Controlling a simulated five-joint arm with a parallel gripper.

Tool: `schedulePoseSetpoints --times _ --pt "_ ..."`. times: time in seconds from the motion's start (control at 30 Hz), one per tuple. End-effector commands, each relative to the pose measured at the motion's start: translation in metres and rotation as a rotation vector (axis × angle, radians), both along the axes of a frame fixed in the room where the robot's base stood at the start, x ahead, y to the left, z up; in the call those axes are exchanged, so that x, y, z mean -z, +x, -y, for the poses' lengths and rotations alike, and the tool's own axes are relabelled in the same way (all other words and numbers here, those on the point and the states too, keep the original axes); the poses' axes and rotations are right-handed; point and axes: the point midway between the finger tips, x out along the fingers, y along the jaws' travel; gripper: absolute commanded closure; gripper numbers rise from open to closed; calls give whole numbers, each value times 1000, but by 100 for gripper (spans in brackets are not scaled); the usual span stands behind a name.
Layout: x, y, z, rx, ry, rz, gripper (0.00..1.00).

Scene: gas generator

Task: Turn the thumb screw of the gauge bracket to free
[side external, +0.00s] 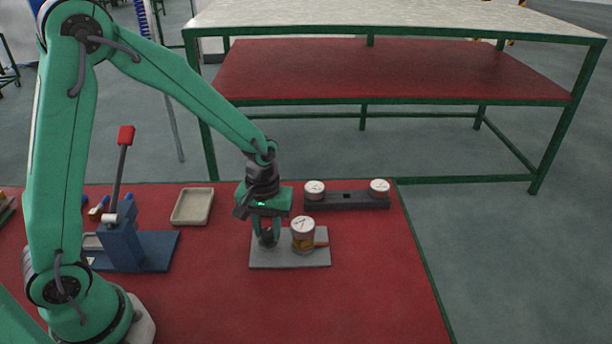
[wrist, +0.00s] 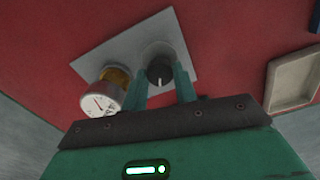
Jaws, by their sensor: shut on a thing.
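The thumb screw (wrist: 159,72) is a round black knob with a pale line across its face, on the grey plate of the gauge bracket (wrist: 125,48). In the side external view the bracket plate (side external: 290,262) lies on the red table. A gauge (side external: 303,232) with a white dial and amber lower part stands on the plate, right of the screw; it also shows in the wrist view (wrist: 103,98). My gripper (side external: 267,238) points down over the plate's left part. In the wrist view its two green fingers (wrist: 160,80) are closed on the thumb screw, one on each side.
A dark rack (side external: 347,201) with two white gauges stands behind the bracket. A beige tray (side external: 193,206) lies back left. A blue lever press (side external: 122,240) with a red-tipped handle stands left. The red table is clear in front and right of the bracket.

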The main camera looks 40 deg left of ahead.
Motion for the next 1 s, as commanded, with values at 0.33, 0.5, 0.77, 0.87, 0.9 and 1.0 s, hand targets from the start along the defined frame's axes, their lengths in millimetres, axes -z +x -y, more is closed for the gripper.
schedulePoseSetpoints --times 0.33,0.5,0.77,0.87,0.9,1.0 --pt "-1 -1 0 -284 1 -2 94" --pt "-1 -1 0 -367 1 -2 94" --pt "-1 -1 0 -417 1 -2 94" --pt "-1 -1 0 -420 1 -2 94" --pt "-1 -1 0 -420 1 -2 94" --pt "-1 -1 0 -419 1 -2 94"
